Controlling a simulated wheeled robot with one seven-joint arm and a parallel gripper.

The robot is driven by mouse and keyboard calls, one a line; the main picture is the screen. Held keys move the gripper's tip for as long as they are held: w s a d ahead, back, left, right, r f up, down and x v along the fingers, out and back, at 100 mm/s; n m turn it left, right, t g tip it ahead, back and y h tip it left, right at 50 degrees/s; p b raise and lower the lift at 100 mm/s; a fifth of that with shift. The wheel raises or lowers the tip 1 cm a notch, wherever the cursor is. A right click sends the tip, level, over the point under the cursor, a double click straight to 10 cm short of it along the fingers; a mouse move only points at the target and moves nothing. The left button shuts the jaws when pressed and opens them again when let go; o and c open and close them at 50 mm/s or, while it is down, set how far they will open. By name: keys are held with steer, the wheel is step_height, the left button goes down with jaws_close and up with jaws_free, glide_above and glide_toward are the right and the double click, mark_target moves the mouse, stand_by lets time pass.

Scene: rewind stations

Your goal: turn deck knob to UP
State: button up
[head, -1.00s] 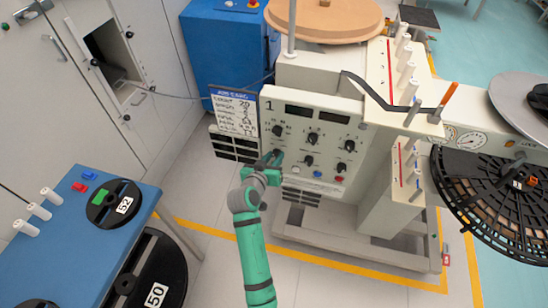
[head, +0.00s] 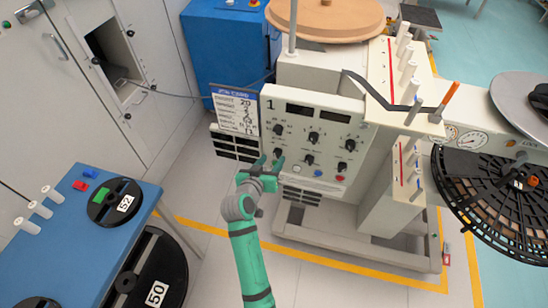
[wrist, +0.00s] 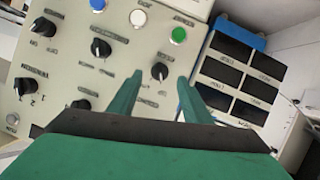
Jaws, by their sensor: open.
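The cream control panel (head: 295,145) has two rows of black knobs. Its labels are too blurred to read, so I cannot tell which is the deck knob by name. My gripper (head: 271,161) is open in front of the panel's lower left, by the lower-left knob (head: 278,153). In the wrist view, tilted and nearly upside down, that knob (wrist: 160,71) shows between and just beyond the two green fingertips (wrist: 160,79). The fingers appear apart from it. Its pale pointer mark is too small to read surely.
Red (head: 339,178), blue (head: 318,173) and white-green (wrist: 178,35) buttons sit close below the knobs. A written board (head: 235,110) and dark slots (head: 236,146) stand left of the panel. A blue table with reels (head: 75,225) is at left. Floor before the machine is clear.

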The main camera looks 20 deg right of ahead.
steer(key=v, duration=0.7)
steer(key=shift+s, duration=0.1)
steer(key=s+a+f+n+t+y, duration=0.1)
steer(key=s+a+f+n+y, duration=0.15)
steer(key=s, duration=0.35)
steer(key=s+a+f+n+t+y, duration=0.1)
steer(key=s+a+f+y, duration=0.1)
steer(key=s+a+f, duration=0.3)
steer(key=s+a+f+n+t+y, duration=0.1)
steer(key=s+a+f+n+y, duration=0.15)
steer(key=s, duration=0.45)
steer(key=s+a+r, duration=0.1)
steer(key=s+r, duration=0.2)
steer(key=s, duration=0.3)
steer(key=s+a+r+t+y, duration=0.1)
steer(key=s+r, duration=0.2)
steer(key=s, duration=0.4)
steer(key=s+a+r+m+t, duration=0.1)
steer(key=s+r, duration=0.2)
steer(key=s, duration=0.3)
steer(key=shift+s+y, duration=0.3)
steer(key=shift+y, duration=0.1)
steer(key=shift+a+r, duration=0.1)
